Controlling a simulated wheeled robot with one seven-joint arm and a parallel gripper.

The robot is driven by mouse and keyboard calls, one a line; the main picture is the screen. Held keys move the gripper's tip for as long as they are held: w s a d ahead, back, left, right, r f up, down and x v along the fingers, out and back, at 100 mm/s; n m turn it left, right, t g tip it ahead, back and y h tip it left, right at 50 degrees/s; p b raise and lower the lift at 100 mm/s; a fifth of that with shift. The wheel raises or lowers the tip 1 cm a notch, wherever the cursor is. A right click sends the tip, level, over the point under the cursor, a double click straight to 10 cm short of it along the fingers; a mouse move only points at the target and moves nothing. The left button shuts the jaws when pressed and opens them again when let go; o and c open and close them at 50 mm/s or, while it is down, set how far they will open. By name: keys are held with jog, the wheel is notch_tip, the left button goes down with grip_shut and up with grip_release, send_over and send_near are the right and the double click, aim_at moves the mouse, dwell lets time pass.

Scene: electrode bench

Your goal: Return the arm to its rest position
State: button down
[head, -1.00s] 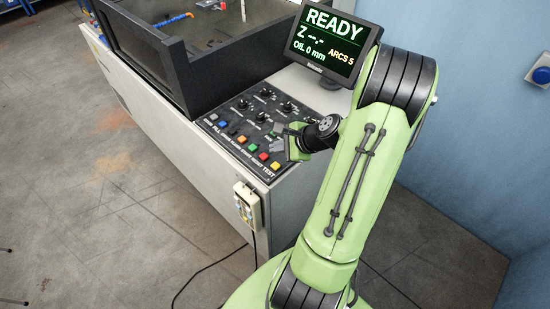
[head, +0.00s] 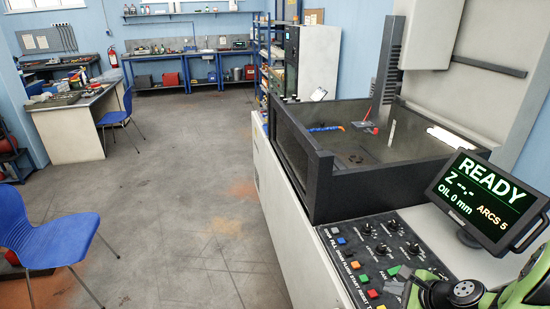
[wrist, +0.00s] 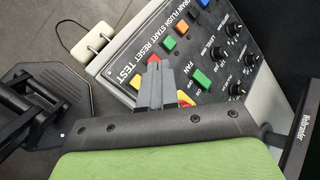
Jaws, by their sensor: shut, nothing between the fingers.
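My gripper (wrist: 157,72) shows in the wrist view with its grey fingers together and nothing between them. It is over the control panel (wrist: 213,98), near its coloured buttons; whether the fingertips touch the panel I cannot tell. In the head view, only part of my green arm and my gripper (head: 396,286) shows at the lower right, over the panel's right side. The rest of the arm is out of that frame.
The monitor (head: 486,198) reading READY stands close to my arm. The dark-walled tank (head: 320,185) lies behind the panel. A small pendant (wrist: 95,40) hangs at the bench edge. Open floor (head: 190,190) lies left, with blue chairs (head: 45,240).

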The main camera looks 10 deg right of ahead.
jog(key=s+a+r+n+g, duration=0.1)
jog(key=a+r+n+g, duration=0.1)
jog(key=a+r+n, duration=0.45)
jog(key=s+a+r+n+g, duration=0.1)
jog(key=a+r+n+g, duration=0.15)
jog(key=a+n, duration=0.55)
jog(key=s+a+r+n+h, duration=0.1)
jog(key=s+a+r+n, duration=0.3)
jog(key=s+n, duration=0.1)
jog(key=s+a+r+n+t+h, duration=0.1)
jog(key=s+a+r+n, duration=0.2)
jog(key=s, duration=0.4)
jog(key=shift+s+a+r+n, duration=0.35)
jog(key=shift+a+n, duration=0.35)
jog(key=shift+n, duration=0.15)
